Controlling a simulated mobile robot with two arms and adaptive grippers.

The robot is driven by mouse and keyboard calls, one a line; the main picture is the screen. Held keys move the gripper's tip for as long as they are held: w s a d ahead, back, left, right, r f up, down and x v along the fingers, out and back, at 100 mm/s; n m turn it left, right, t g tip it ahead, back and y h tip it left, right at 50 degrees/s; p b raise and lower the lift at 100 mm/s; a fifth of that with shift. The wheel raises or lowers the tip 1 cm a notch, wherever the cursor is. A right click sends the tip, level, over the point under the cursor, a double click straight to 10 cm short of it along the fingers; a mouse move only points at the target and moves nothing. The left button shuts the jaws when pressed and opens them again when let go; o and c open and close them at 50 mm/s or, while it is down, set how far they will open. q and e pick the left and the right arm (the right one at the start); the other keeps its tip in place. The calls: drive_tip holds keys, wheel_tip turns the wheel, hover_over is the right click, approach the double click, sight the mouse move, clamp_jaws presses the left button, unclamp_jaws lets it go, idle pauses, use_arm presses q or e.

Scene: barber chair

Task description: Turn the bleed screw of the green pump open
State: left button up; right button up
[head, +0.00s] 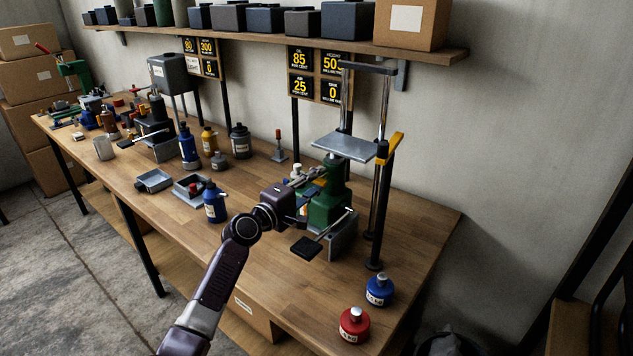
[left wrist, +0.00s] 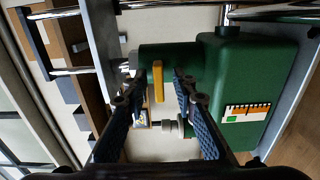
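The green pump (head: 326,209) stands on a grey base at the right part of the workbench. In the left wrist view its green body (left wrist: 262,72) fills the right side. A yellow flat handle (left wrist: 158,80) shows on the pump's narrower green part; I cannot tell for sure that it is the bleed screw. My left gripper (head: 309,189) is at the pump's left side. In the left wrist view its fingers (left wrist: 165,86) are apart, with the yellow handle in the gap between them. A light round knob (left wrist: 175,126) shows below the handle. My right gripper is not in view.
A black pedal (head: 305,247) sticks out at the pump's front. Chrome posts and a grey plate (head: 345,147) rise behind it. A red bottle (head: 354,325) and a blue bottle (head: 379,289) stand at the right front. Another blue bottle (head: 215,204) stands left of my gripper.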

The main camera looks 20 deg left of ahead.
use_arm(q)
drive_tip(key=v, duration=1.2)
idle(0.4)
